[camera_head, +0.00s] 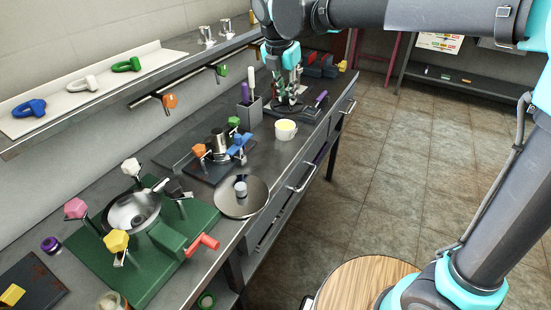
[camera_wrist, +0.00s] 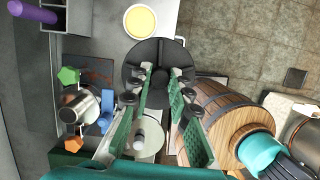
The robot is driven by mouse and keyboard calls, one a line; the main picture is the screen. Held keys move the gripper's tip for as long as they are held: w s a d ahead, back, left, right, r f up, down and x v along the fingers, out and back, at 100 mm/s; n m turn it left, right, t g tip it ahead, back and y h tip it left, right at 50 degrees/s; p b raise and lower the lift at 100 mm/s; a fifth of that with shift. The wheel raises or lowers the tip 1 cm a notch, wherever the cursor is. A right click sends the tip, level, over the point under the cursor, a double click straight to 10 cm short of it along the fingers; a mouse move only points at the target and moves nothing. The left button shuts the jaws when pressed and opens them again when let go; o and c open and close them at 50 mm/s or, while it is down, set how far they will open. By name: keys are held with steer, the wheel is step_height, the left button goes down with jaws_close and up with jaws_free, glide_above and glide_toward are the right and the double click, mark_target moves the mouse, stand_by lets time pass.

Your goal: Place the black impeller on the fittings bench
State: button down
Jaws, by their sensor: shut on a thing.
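The black impeller (camera_wrist: 153,57) is a dark round disc with raised vanes. It sits between the fingertips of my gripper (camera_wrist: 160,80) in the wrist view. My gripper (camera_head: 287,88) is shut on it, and in the head view it hangs over the far part of the grey metal bench (camera_head: 280,163). The impeller shows there as a dark disc (camera_head: 290,107) under the fingers, partly hidden by them. I cannot tell whether it touches the bench top.
A cup of yellow stuff (camera_head: 286,130) stands close to the impeller. A grey holder (camera_head: 250,113) with purple-handled tools and a purple-handled tool (camera_head: 320,99) flank it. A steel plate (camera_head: 241,197) and a green fixture (camera_head: 140,245) are nearer. A wall shelf (camera_head: 150,85) runs above.

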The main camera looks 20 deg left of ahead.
mark_target(277, 108)
steer(key=s+n, duration=0.1)
steer(key=s+a+r, duration=0.1)
steer(key=s+r+n, duration=0.1)
steer(key=shift+s+a+r+n+y, duration=0.2)
steer(key=shift+s+r+n+y, duration=0.05)
steer(key=shift+n+y, duration=0.05)
steer(key=shift+s+a, duration=0.15)
steer(key=shift+s, duration=0.15)
step_height(277, 108, down, 20)
steer(key=shift+r, duration=0.2)
steer(key=c, duration=1.4)
jaws_free()
steer(key=shift+f, duration=0.1)
steer(key=v, duration=1.2)
